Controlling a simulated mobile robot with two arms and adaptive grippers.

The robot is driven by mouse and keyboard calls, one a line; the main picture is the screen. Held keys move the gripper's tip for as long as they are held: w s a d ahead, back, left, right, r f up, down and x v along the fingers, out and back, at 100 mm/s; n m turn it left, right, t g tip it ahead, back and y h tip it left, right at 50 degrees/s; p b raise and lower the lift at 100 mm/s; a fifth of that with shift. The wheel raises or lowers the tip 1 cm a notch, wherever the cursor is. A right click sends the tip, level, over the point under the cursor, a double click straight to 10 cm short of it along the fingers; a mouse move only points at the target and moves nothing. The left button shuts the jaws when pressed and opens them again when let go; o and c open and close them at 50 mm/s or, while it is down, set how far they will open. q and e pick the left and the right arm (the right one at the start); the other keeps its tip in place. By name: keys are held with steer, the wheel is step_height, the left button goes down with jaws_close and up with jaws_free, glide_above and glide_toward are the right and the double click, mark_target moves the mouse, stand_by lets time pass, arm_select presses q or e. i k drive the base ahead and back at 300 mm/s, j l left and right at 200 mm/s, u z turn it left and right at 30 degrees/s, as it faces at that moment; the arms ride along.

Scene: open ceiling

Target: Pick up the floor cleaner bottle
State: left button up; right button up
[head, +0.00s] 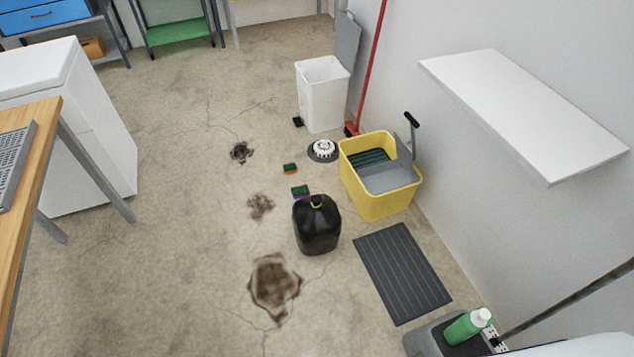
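A green bottle with a white cap (466,328) shows at the bottom right of the head view and looks like the floor cleaner bottle. It appears tilted in the picture, with its cap towards the upper right. It is at a grey container or stand (418,340); I cannot tell whether it stands in it or on it. No label is readable. Neither of my grippers is in view.
A dark ribbed mat (402,272), a yellow mop bucket (378,206) and a rounded black object (317,228) are on the floor. A white shelf (530,110) juts from the right wall. A wooden table (32,190) stands left. The stained middle floor is mostly open.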

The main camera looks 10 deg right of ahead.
mark_target(474, 321)
steer(key=z, duration=1.95)
